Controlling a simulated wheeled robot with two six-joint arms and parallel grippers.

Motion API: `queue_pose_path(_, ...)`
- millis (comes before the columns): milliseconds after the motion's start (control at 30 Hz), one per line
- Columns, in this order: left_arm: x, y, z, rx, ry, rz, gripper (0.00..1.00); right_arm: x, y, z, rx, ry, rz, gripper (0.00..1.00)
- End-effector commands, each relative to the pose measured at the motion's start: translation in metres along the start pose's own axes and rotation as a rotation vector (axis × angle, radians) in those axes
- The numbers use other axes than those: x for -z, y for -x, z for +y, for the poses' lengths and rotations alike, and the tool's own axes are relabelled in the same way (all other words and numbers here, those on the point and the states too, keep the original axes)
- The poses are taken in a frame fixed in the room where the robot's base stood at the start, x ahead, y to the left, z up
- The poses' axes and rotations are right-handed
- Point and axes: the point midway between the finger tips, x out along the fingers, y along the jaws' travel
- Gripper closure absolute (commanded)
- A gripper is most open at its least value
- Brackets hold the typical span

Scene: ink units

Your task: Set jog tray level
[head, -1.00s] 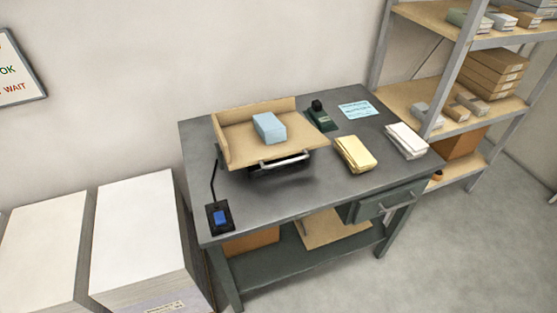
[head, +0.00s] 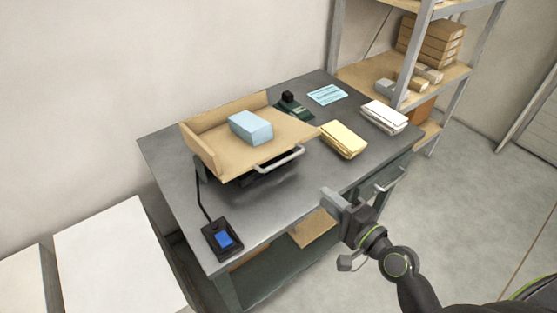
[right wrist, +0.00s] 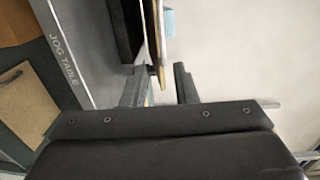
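The jog tray (head: 210,158) is a tan board with raised walls along its back and left sides. It sits above the table on a dark base, and its exact tilt is hard to judge. A silver bar handle (head: 281,161) runs along its front edge. A light blue block (head: 250,128) rests on it. My right gripper (head: 332,198) is in front of the table, to the lower right of the handle and apart from it. In the right wrist view its two fingers (right wrist: 160,86) are spread, with the tray's edge (right wrist: 154,45) showing beyond them. My left gripper is out of view.
The grey table (head: 165,160) holds a black switch box with a blue button (head: 223,240), a yellow stack (head: 343,139), a white stack (head: 384,117) and a dark green device (head: 292,107). A drawer handle (head: 391,181) juts from the front. White stacks (head: 115,262) stand at left.

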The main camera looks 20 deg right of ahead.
Motion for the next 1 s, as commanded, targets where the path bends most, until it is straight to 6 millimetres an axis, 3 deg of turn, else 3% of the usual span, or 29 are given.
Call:
queue_pose_path(167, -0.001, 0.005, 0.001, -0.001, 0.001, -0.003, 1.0, -0.001, -0.015, -0.005, 0.009, -0.006, -0.001, 0.74)
queue_pose_path(700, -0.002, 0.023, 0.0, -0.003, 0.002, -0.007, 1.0, -0.001, -0.125, -0.005, 0.006, -0.004, -0.002, 0.74)
queue_pose_path(1000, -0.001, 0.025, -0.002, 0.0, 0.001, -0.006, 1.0, -0.001, -0.166, -0.003, 0.005, -0.003, -0.001, 0.74)
